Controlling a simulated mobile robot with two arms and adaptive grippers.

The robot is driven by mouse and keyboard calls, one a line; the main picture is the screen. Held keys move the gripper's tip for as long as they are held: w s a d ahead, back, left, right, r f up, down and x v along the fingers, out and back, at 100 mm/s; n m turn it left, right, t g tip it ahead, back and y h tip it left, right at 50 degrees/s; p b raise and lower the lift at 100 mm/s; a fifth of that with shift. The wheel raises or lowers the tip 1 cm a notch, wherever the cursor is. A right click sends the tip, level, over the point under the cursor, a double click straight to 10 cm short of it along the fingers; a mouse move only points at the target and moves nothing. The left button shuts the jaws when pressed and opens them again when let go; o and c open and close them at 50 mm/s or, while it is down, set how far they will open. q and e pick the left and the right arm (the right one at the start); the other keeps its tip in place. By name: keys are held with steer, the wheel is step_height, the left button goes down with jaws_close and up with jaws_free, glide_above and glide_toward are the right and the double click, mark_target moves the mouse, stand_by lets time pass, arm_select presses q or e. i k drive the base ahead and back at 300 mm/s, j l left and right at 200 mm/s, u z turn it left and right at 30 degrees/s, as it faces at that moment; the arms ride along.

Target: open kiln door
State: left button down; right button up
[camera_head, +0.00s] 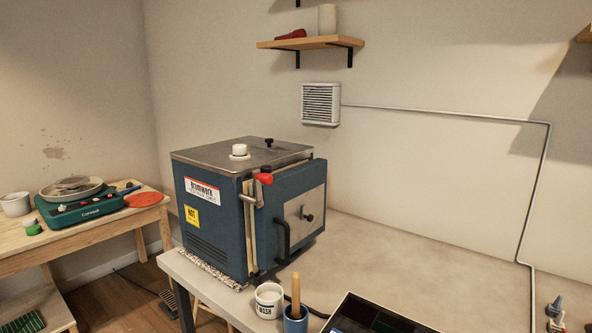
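The kiln (215,220) is a blue box with a grey metal top, standing on the left end of the grey table. Its door (305,214) is on the right-hand face, with a silver panel and a small black knob (308,217). A curved black handle (285,241) is on the door's left side. A metal latch with a red grip (264,178) sits at the upper left edge of the door. A cream strip (249,228) shows between body and door; I cannot tell if it is a seal or a gap. Neither of my grippers is in view.
A white cup (269,300) and a blue pot with a wooden handle (296,319) stand in front of the kiln. A dark tray (375,315) is at the bottom edge. The table (400,260) is clear right of the kiln. A wooden bench (100,235) stands left.

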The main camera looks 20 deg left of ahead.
mark_target(279, 231)
steer(key=l+u, duration=0.1)
steer(key=l, duration=1.55)
